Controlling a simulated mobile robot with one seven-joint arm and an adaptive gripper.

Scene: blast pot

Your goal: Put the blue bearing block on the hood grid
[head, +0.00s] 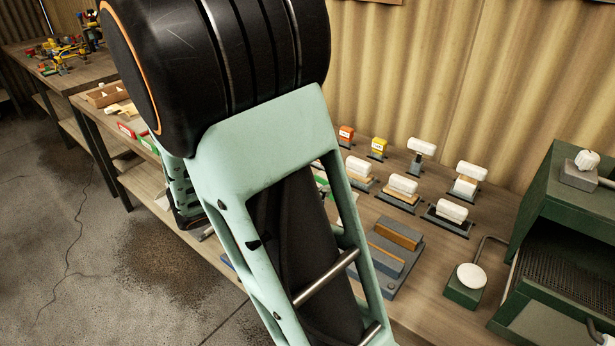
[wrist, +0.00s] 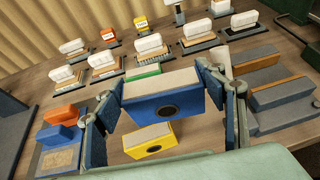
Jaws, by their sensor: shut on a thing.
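The blue bearing block (wrist: 165,108) has a dark round bore in its face and a pale top. In the wrist view my gripper (wrist: 165,92) is shut on it, one finger on each side. In the head view my own arm hides the gripper and the block. The hood (head: 548,215) is a green box at the right edge of the head view. Its dark mesh grid (head: 565,282) lies inside the open front. No block shows on the visible part of the grid.
A yellow block (wrist: 149,143), a green block (wrist: 143,72) and an orange block (wrist: 62,114) are around the held block. Several white-topped brushes stand in rows behind. Grey and tan stones (head: 393,250) lie mid-bench. A round white pad (head: 471,275) with a bent rod stands before the hood.

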